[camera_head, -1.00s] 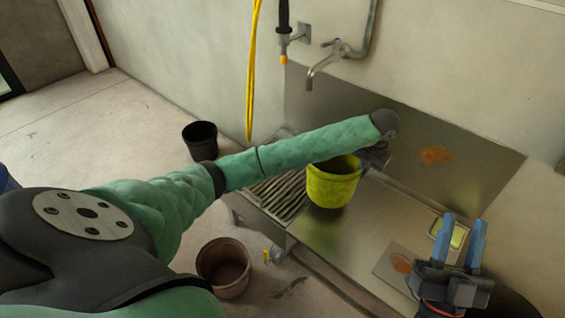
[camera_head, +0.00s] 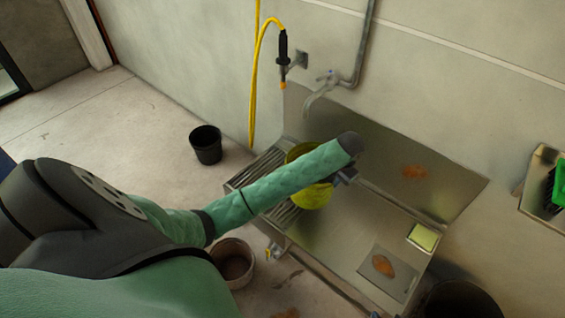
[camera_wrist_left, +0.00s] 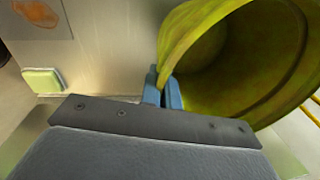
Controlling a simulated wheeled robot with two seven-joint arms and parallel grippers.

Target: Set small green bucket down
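The small yellow-green bucket (camera_head: 312,197) is at the steel sink unit, by the right end of the slatted drain rack (camera_head: 283,212). My left arm crosses in front and hides its middle. My left gripper (camera_head: 344,177) is at the bucket's right side. In the left wrist view the blue fingers (camera_wrist_left: 163,93) are close together on the rim of the bucket (camera_wrist_left: 235,60), whose open mouth shows. I cannot tell whether its base touches the surface. My right gripper is not in view.
A tap (camera_head: 322,92) and yellow hose (camera_head: 254,100) are on the wall. A black bucket (camera_head: 206,145) and brown pot (camera_head: 234,263) stand on the floor.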

